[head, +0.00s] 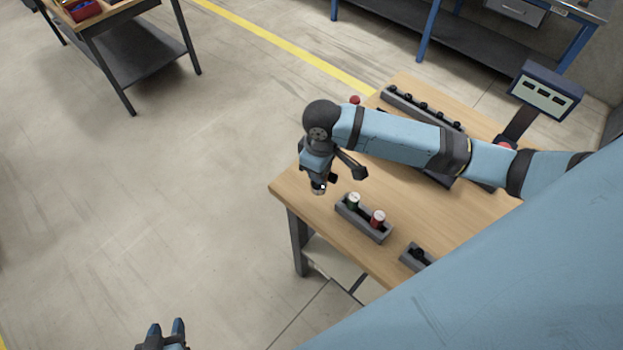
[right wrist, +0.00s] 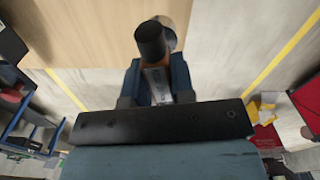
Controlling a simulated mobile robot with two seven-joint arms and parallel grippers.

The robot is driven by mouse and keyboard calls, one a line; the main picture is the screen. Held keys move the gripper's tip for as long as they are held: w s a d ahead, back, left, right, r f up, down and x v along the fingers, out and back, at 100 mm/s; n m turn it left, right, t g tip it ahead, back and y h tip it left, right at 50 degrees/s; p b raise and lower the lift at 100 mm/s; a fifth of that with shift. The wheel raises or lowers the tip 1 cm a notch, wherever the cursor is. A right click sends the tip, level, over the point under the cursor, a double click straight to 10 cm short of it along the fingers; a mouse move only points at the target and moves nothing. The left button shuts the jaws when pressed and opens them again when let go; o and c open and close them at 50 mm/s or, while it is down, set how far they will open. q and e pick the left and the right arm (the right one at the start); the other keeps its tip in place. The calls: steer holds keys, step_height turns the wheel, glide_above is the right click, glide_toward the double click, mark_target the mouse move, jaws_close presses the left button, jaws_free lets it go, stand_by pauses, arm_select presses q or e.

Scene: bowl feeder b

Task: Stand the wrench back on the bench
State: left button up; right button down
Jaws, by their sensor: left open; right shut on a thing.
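My right gripper (head: 321,182) is above the left corner of the wooden bench (head: 455,228) in the head view. In the right wrist view the right gripper (right wrist: 157,84) is shut on the wrench (right wrist: 152,45), which shows a black round end and a grey and orange body between the fingers. In the head view the wrench is mostly hidden by the gripper; I cannot tell whether its lower end touches the bench. My left gripper (head: 163,334) is open and empty at the bottom edge, over the floor, away from the bench.
A grey holder (head: 363,222) with a green and a red white-topped cylinder stands near the bench's front edge. Another small holder (head: 410,261) is to its right. A long rack (head: 420,107) and a display box (head: 547,90) are at the back. Bare wood lies around the gripper.

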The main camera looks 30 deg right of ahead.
steer(key=w+d+r+n+b, duration=0.1)
steer(key=w+r+n+b, duration=0.35)
steer(key=n, duration=1.05)
steer(key=w+d+r+n+p, duration=0.1)
steer(key=w+r+n, duration=0.1)
steer(key=r+n, duration=0.9)
steer(key=f+n+p, duration=0.1)
steer(key=f, duration=0.6)
steer(key=f+n+p, duration=0.1)
steer(key=f, duration=0.6)
steer(key=f+n+p, duration=0.1)
steer(key=f, duration=0.6)
steer(key=shift+s+a+f, duration=0.2)
steer(key=shift+s+f, duration=0.05)
steer(key=shift+f, duration=0.45)
steer(key=shift+f, duration=0.2)
steer(key=c, duration=1)
jaws_free()
steer(key=shift+o, duration=0.2)
steer(key=shift+r, duration=0.15)
